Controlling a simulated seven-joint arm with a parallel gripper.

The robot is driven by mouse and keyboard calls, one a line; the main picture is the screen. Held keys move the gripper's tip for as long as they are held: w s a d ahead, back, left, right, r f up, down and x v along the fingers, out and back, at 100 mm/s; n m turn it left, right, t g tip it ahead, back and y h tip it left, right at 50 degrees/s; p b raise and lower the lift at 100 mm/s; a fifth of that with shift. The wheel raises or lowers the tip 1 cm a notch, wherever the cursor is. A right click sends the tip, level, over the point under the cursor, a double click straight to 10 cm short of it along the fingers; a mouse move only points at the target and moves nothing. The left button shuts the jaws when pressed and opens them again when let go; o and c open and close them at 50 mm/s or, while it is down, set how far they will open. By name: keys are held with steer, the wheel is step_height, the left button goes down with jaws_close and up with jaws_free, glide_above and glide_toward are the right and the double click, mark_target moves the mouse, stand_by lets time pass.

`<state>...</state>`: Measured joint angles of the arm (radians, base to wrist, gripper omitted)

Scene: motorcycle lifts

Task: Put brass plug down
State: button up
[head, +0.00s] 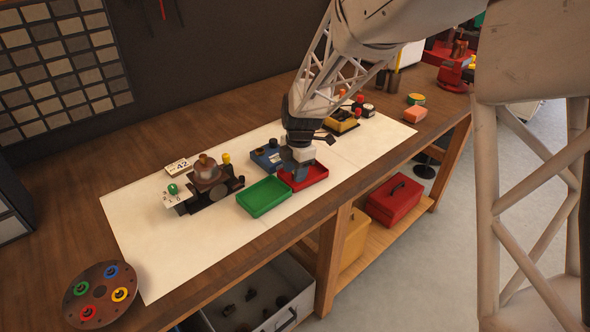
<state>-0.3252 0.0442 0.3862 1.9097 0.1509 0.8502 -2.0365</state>
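My gripper (296,171) points down over the red tray (316,178), on its left side. Its fingertips are small and partly merged with the tray and the blue device behind them, so I cannot tell whether it is open or shut. I cannot make out a brass plug in or under it. The green tray (264,197) lies just left of the red tray and looks empty. Both trays lie on a white mat (180,250) on the wooden bench. A copper-brown domed part (206,168) sits on a dark fixture to the left.
A blue device (266,156) stands right behind the trays. A yellow device (343,120) is farther back. A round holder with coloured rings (101,294) lies at the near left. An orange block (414,115) lies at the right. The mat's near left part is clear.

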steer(key=shift+r, duration=0.15)
step_height(320, 180, up, 12)
steer(key=w+d, duration=0.1)
stand_by(0.7)
steer(key=shift+d, duration=0.1)
stand_by(0.5)
steer(key=s+d+r+m+t, duration=0.1)
steer(key=s+d+r+m, duration=0.2)
steer(key=s+d+m, duration=0.5)
steer(key=s+d+r+m+t, duration=0.1)
steer(key=s+d+r+m, duration=0.35)
steer(key=s+d, duration=0.35)
steer(key=s+d+f+m, duration=0.1)
steer(key=s+d+m, duration=0.2)
steer(key=s+m, duration=0.3)
steer(key=s+d+f+m+t+h, duration=0.1)
steer(key=s+d+f+m, duration=0.1)
steer(key=s+m, duration=0.5)
steer(key=s+d, duration=0.1)
steer(key=s, duration=0.4)
steer(key=shift+s+d, duration=0.35)
steer(key=shift+s, duration=0.05)
